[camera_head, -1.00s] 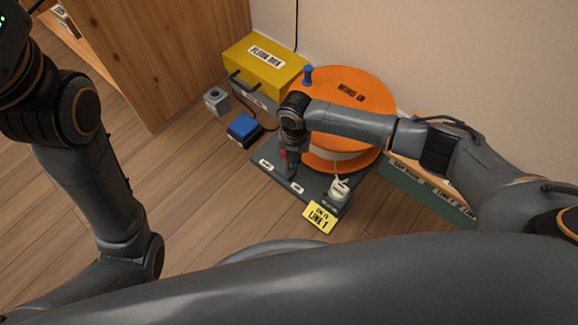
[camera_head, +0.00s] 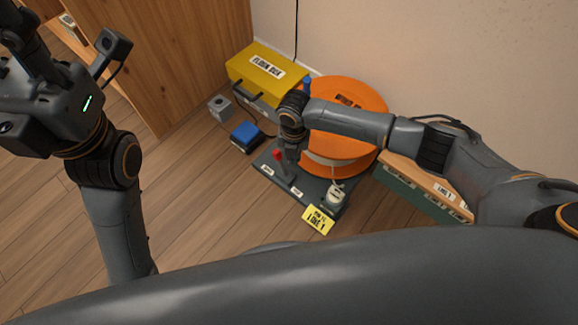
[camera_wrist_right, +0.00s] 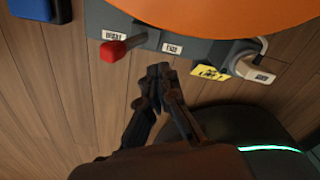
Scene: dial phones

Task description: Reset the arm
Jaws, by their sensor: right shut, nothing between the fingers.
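My right arm reaches in from the right in the head view. Its gripper (camera_head: 290,150) points down above the grey base plate (camera_head: 318,190), close to a red-tipped lever (camera_head: 279,160). In the right wrist view the right gripper (camera_wrist_right: 160,72) is shut and empty, its fingertips together. There the red lever handle (camera_wrist_right: 112,50) lies up and left of the fingertips, apart from them. My left arm stands raised at the left of the head view. Its hand (camera_head: 50,105) is at the upper left, and its fingers are not clear.
An orange reel (camera_head: 345,95) stands behind the plate, with a yellow box (camera_head: 265,72) to its left. A blue box (camera_head: 246,132) and a grey block (camera_head: 220,103) are on the floor. A yellow sign (camera_head: 318,220) is at the plate's front. The wooden floor at left is clear.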

